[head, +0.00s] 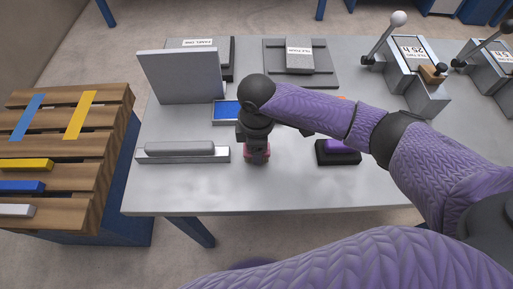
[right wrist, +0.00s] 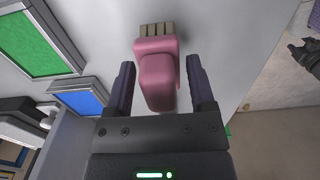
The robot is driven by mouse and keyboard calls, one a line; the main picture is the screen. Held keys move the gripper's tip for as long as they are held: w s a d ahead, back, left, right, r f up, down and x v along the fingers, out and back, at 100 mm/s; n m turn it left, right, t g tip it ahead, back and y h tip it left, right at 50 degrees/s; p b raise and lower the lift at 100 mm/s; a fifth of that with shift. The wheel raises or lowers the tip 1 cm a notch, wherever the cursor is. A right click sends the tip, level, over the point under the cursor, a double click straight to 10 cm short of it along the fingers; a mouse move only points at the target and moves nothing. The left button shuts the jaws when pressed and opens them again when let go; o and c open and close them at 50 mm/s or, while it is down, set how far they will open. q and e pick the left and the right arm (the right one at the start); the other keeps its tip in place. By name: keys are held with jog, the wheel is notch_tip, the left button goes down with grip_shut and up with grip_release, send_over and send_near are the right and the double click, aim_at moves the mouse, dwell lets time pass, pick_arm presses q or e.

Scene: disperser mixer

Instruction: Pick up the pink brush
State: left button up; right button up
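The pink brush (head: 257,156) lies on the grey table, mostly hidden under my right gripper (head: 256,145) in the head view. In the right wrist view the brush (right wrist: 158,75) has a pink body and pale bristles at its far end. My right gripper (right wrist: 160,90) is open there, with one dark finger on each side of the brush's body. Narrow gaps show between the fingers and the brush. A dark gripper, apparently my left one (right wrist: 305,55), shows small at the right edge of the right wrist view; its finger opening is unclear.
A long grey block (head: 182,151) lies left of the brush, and a grey upright panel (head: 182,77) stands behind it. A blue-topped tray (head: 226,111) is close behind the gripper. A dark box with a purple top (head: 338,151) is to the right. The table front is clear.

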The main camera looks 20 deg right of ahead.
grip_shut()
jog(key=shift+r, duration=0.15)
notch_tip(320, 180, up, 10)
jog(key=p, duration=0.4)
jog(key=shift+c, duration=1.3)
grip_release()
pick_arm(q)
jog(key=shift+t, duration=0.3)
jog(key=r, duration=0.1)
jog(key=w+d+r, duration=0.1)
jog(key=r, duration=0.2)
jog(key=shift+w+d+r, duration=0.1)
jog(key=shift+w+d, duration=0.1)
pick_arm(e)
jog(key=c, duration=0.6)
